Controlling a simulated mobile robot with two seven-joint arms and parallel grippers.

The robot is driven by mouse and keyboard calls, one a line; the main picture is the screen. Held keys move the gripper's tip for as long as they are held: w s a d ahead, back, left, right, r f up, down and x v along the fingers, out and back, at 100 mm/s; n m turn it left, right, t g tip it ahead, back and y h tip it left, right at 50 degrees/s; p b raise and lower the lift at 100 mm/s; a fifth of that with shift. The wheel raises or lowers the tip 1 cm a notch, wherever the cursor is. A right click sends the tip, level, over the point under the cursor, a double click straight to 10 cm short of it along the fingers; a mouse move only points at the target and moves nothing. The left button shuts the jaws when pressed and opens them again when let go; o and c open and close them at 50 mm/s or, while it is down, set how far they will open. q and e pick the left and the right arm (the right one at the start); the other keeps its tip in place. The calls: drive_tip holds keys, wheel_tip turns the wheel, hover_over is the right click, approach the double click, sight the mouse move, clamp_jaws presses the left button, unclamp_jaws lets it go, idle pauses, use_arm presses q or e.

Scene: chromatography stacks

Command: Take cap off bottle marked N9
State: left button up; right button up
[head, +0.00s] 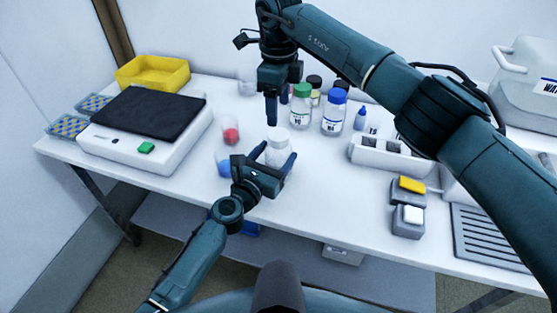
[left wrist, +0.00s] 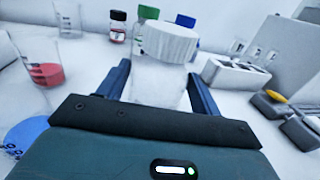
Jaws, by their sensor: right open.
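A white-capped bottle (head: 278,155) stands on the table between the fingers of my left gripper (head: 273,157). In the left wrist view the bottle (left wrist: 160,82) fills the space between both dark fingers, which look shut on its sides. Its broad white cap (left wrist: 170,42) is on. I cannot read a marking on this bottle, so I cannot tell whether it is N9. My right gripper (head: 277,104) points down, open and empty, behind and above the cap in the head view. It does not show in the left wrist view.
Green-capped (head: 301,107) and blue-capped (head: 334,113) bottles stand close behind, with dark-capped ones. A beaker with red contents (head: 231,134) stands to the left. A white rack (head: 385,158) is to the right, a black-topped white device (head: 150,120) at the left.

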sight(279, 134)
use_arm(q)
drive_tip(key=c, duration=1.3)
use_arm(e)
drive_tip(key=shift+m, duration=0.7)
use_arm(q)
clamp_jaws()
use_arm(e)
drive_tip(key=m, duration=0.7)
drive_tip(key=shift+m, duration=0.3)
drive_tip(key=m, duration=0.8)
drive_tip(key=shift+m, duration=0.3)
drive_tip(key=m, duration=0.4)
drive_tip(key=shift+m, duration=0.3)
drive_tip(key=m, duration=1.3)
drive_tip(key=shift+f+m, duration=0.4)
drive_tip(key=shift+f, duration=0.05)
wheel_tip(279, 134, down, 7)
drive_tip(key=shift+f, duration=0.1)
